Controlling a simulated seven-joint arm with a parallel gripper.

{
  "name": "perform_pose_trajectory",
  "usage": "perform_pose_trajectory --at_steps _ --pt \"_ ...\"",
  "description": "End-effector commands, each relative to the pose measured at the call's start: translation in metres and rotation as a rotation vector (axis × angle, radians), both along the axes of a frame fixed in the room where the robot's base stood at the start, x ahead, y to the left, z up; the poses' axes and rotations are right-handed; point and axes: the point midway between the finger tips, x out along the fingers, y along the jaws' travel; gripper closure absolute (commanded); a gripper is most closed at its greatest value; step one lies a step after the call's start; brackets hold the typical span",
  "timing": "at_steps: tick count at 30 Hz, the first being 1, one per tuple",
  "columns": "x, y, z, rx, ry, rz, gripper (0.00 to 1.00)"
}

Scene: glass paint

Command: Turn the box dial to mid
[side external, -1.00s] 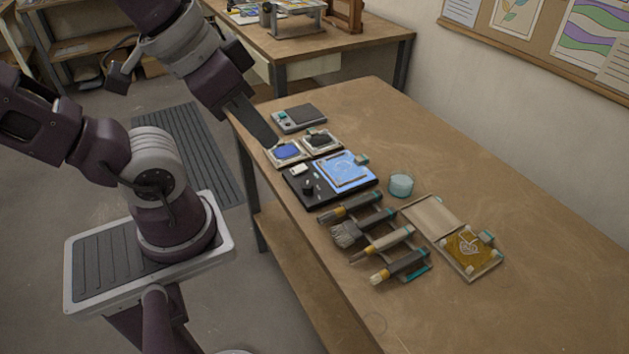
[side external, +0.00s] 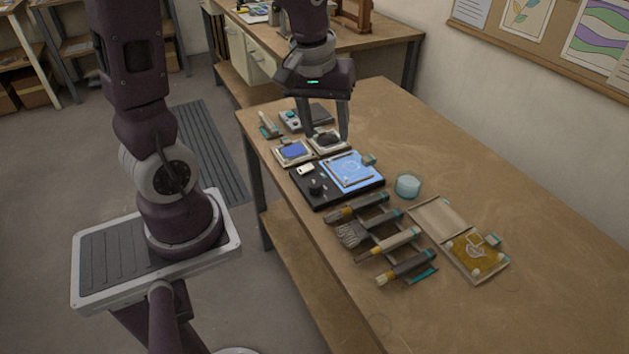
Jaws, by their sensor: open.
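The black light box (side external: 336,199) lies on the table with a glowing blue panel (side external: 350,170) on its right part. A small black dial (side external: 316,187) stands on the box's left part, near its front edge. A white switch-like block (side external: 305,169) is behind the dial. The dial's setting is too small to read. My gripper (side external: 326,137) points down with its fingers apart, over or near the dish of dark paint behind the box. It appears empty and is apart from the dial.
A dish of blue paint (side external: 293,151) and one of dark paint (side external: 327,141) sit behind the box. A grey device (side external: 318,114) is farther back. The table's right is clear.

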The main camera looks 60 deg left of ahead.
Motion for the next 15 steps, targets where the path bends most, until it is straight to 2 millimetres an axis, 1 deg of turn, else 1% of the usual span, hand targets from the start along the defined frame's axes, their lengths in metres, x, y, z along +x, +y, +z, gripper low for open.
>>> perform_pose_trajectory --at_steps 1,2,3,6,9,10,14,15 --pt "0.009 0.019 -0.03 -0.029 0.053 0.115 0.51" --pt "0.014 0.03 -0.046 -0.044 0.073 0.185 0.51" --pt "0.018 0.043 -0.067 -0.061 0.097 0.27 0.51" --pt "0.02 0.066 -0.11 -0.091 0.143 0.434 0.51" --pt "0.019 0.077 -0.134 -0.106 0.166 0.521 0.51" --pt "0.018 0.078 -0.138 -0.108 0.17 0.534 0.51" --pt "0.017 0.079 -0.158 -0.11 0.176 0.546 0.51" --pt "0.017 0.079 -0.166 -0.111 0.177 0.546 0.51"
